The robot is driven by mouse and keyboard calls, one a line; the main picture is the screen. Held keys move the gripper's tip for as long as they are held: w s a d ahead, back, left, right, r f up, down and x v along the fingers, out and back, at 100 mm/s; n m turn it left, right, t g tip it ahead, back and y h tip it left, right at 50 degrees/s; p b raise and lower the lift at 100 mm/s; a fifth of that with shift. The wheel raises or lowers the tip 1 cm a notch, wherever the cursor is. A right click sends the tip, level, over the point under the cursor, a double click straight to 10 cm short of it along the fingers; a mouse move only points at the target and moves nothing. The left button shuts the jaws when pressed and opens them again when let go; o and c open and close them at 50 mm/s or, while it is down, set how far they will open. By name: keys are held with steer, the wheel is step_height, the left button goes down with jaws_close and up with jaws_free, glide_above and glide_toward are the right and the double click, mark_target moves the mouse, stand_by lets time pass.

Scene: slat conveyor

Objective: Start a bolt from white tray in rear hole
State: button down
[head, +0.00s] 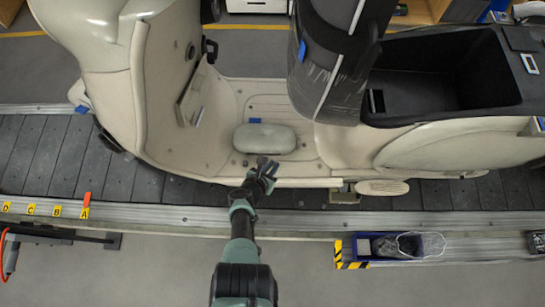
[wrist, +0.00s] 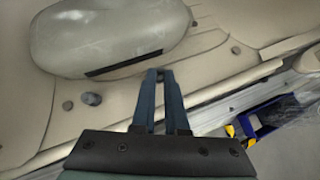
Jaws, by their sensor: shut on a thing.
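My gripper (head: 267,167) is over the cream footboard (head: 222,160) of a scooter, just in front of a rounded beige cover (head: 264,138). In the wrist view the fingers (wrist: 160,76) are nearly together, shut on a small dark bolt (wrist: 160,77) that barely shows between the tips. The tips are close to the footboard beside the cover; I cannot tell whether the bolt touches it. One dark round spot (wrist: 236,50) lies to the right, and a raised bolt-like piece (wrist: 92,99) and another spot (wrist: 68,105) to the left. The rear hole cannot be made out for certain.
The scooter stands on a dark slat conveyor (head: 50,150) with a metal rail (head: 310,220). A blue bin (head: 432,244) with a clear bag sits on the near rail at right. The seat column (head: 325,65) rises right of the cover. Yellow letter tags (head: 57,211) mark the left rail.

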steer(key=shift+w+a+f+m+g+h+b, duration=0.1)
steer(key=shift+a+m+g+h+b, duration=0.1)
steer(key=shift+m+h+b, duration=0.25)
steer(key=shift+w+a+m+g+h+b, duration=0.1)
steer(key=shift+m+g+h+b, duration=0.2)
steer(key=shift+m, duration=0.25)
steer(key=shift+m+h+b, duration=0.25)
steer(key=shift+m+b, duration=0.1)
steer(key=shift+m, duration=0.15)
steer(key=c, duration=0.9)
jaws_free()
steer(key=shift+s, duration=0.1)
